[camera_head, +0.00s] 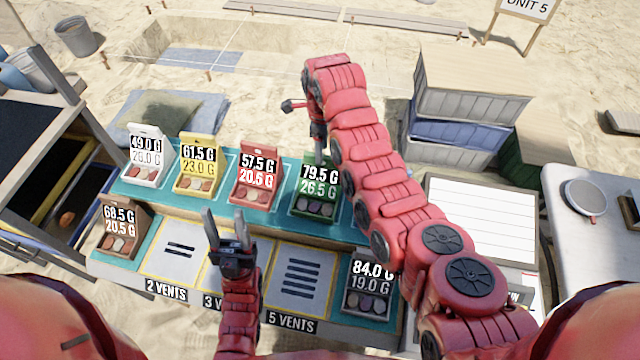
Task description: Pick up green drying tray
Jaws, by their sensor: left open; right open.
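The green drying tray (314,216) stands at the right end of the teal back row, holding small round pieces, with a tag reading 79.5 G and 26.5 G. My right arm reaches over from the lower right and bends down behind it. My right gripper (318,150) is open at the tray's back upper edge, partly hidden by the arm; I cannot tell whether it touches. My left gripper (224,220) is open and empty, above the front row, left of and nearer than the green tray.
White (145,180), yellow (194,188) and red (250,200) trays stand left of the green one. A brown tray (122,247) and a dark tray (368,310) stand at the front row's ends. Vent-marked pads (300,284) lie between them. Stacked crates (455,120) stand behind right.

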